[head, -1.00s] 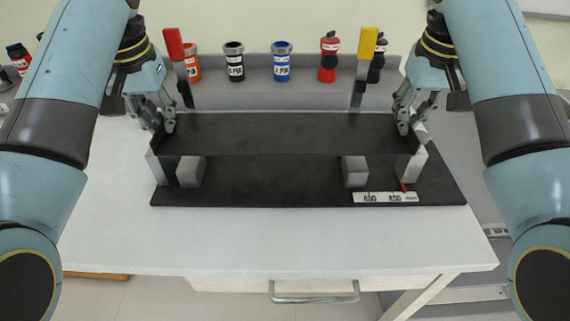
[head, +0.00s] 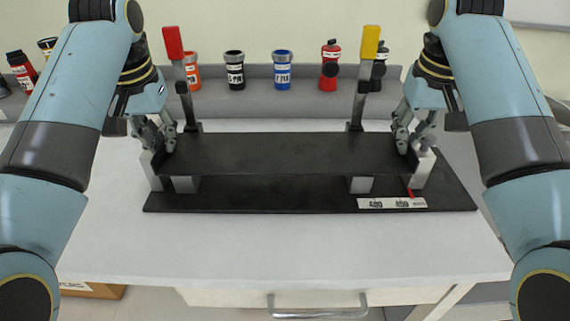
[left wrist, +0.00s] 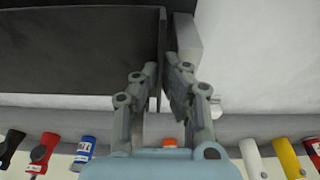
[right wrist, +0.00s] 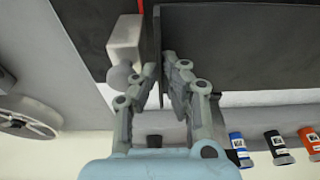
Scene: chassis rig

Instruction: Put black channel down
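The black channel (head: 290,153) lies level across the rig, above the black base plate (head: 270,199). My left gripper (head: 165,143) has its fingers closed about the channel's left end wall; in the left wrist view the fingers (left wrist: 160,68) sit on both sides of this thin wall. My right gripper (head: 405,146) holds the right end wall the same way, and its fingers (right wrist: 160,72) show in the right wrist view. Two grey blocks, left (head: 185,185) and right (head: 361,185), show under the channel's front edge. Whether the channel touches them is unclear.
Clamps with a red handle (head: 173,43) and a yellow handle (head: 370,42) stand upright behind the channel. Grey end blocks stand at left (head: 151,170) and right (head: 422,168). Several bottles stand along the back ledge. The front of the white table (head: 280,245) is clear.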

